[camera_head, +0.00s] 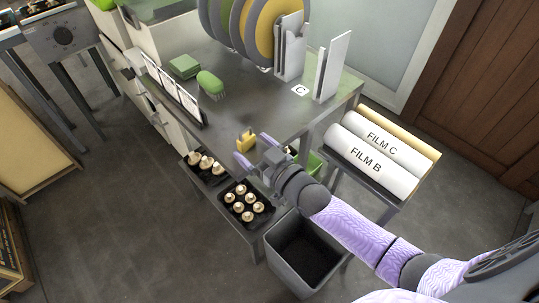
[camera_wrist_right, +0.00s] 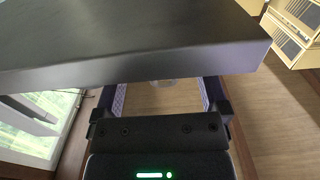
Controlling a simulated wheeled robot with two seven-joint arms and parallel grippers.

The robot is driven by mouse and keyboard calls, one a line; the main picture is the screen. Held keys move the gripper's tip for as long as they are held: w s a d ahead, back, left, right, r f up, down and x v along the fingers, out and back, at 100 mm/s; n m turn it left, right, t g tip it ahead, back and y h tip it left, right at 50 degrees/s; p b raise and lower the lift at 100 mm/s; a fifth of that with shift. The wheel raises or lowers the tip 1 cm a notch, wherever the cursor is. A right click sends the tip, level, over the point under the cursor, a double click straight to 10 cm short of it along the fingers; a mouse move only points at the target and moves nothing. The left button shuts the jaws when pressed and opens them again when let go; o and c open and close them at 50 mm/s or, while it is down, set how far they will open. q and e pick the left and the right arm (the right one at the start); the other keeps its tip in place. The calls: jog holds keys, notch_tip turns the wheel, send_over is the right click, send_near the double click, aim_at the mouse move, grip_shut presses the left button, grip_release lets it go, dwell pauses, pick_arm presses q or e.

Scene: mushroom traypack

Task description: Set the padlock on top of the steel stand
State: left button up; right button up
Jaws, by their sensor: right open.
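The yellow padlock (camera_head: 246,140) is at the front edge of the grey metal table (camera_head: 250,92), just beyond my right gripper's fingertips. I cannot tell which piece is the steel stand; the table and the dark stand (camera_head: 368,183) under the film rolls both show. My right gripper (camera_head: 254,151) is open, its two lilac fingers spread toward the padlock. In the right wrist view the fingers (camera_wrist_right: 164,92) reach toward the underside of a dark tabletop edge (camera_wrist_right: 140,65). A small pale item shows between them, and I cannot make out the padlock there. My left gripper is out of view.
Mushroom trays (camera_head: 232,217) sit lower in front. A dark bin (camera_head: 284,258) stands below my right arm. Film rolls (camera_head: 365,160) lie at the right.

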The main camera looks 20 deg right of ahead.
jog(key=p+v, duration=0.3)
jog(key=v, duration=0.7)
jog(key=s+d+f+m+g+h, duration=0.1)
jog(key=s+d+f+g+h, duration=0.2)
jog(key=s+f, duration=0.55)
jog(key=s+d+f+g+h, duration=0.2)
jog(key=s+f+g, duration=0.35)
jog(key=f, duration=0.65)
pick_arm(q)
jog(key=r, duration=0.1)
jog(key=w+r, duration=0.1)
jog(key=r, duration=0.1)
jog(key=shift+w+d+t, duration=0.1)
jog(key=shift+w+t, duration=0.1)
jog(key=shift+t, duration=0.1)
pick_arm(e)
jog(key=s+f+g+h, duration=0.1)
jog(key=s+f+g, duration=0.3)
jog(key=s, duration=0.7)
jog(key=s+f+g+h, duration=0.1)
jog(key=s+f+g, duration=0.3)
jog(key=s, duration=0.8)
jog(key=shift+a+g, duration=0.2)
jog(key=shift+g, duration=0.35)
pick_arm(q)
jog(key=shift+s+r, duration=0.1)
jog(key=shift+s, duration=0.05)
pick_arm(e)
jog(key=shift+f, duration=0.1)
